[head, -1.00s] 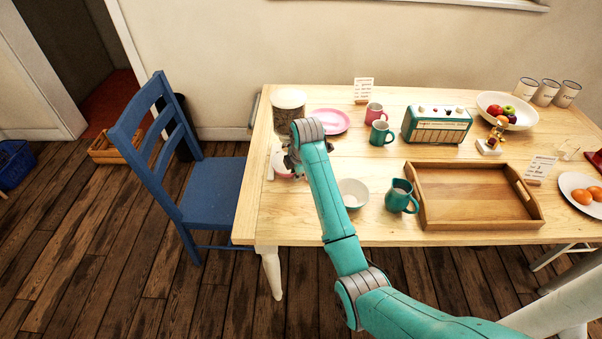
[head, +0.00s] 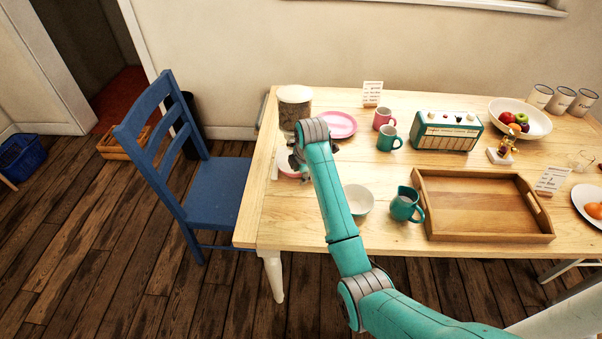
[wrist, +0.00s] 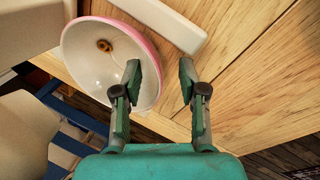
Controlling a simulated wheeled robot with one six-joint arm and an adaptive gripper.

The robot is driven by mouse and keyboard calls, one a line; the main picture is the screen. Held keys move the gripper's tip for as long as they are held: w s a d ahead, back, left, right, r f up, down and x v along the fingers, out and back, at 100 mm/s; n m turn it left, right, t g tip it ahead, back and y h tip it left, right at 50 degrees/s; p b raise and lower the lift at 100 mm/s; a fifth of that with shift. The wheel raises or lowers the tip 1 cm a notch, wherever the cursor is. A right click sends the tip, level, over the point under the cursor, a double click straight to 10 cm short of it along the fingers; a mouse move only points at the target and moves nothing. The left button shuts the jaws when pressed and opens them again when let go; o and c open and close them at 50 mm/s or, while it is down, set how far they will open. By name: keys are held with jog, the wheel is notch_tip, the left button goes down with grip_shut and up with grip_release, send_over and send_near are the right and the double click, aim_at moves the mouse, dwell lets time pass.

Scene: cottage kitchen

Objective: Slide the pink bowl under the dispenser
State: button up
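The pink bowl (head: 288,173), white inside with a pink rim, is mostly hidden behind my gripper (head: 297,158) in the head view. The wrist view shows the bowl (wrist: 85,65) more fully, with a small brown spot inside. My gripper (wrist: 160,68) is open there, with its left finger over the bowl's inside and its right finger outside the rim. I cannot tell whether either finger touches it. The dispenser (head: 295,108), a clear jar of brown contents with a pale lid, stands just behind the bowl. Its lower part is partly hidden by my arm.
A pink plate (head: 340,125) lies right of the dispenser. A pale bowl (head: 359,199) and a teal jug (head: 404,205) stand right of my arm, near a wooden tray (head: 484,208). A blue chair (head: 215,190) stands at the table's left edge.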

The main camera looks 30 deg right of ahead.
jog(key=shift+r, duration=0.15)
jog(key=v, duration=1.1)
jog(key=shift+r, duration=0.3)
jog(key=shift+s, duration=0.15)
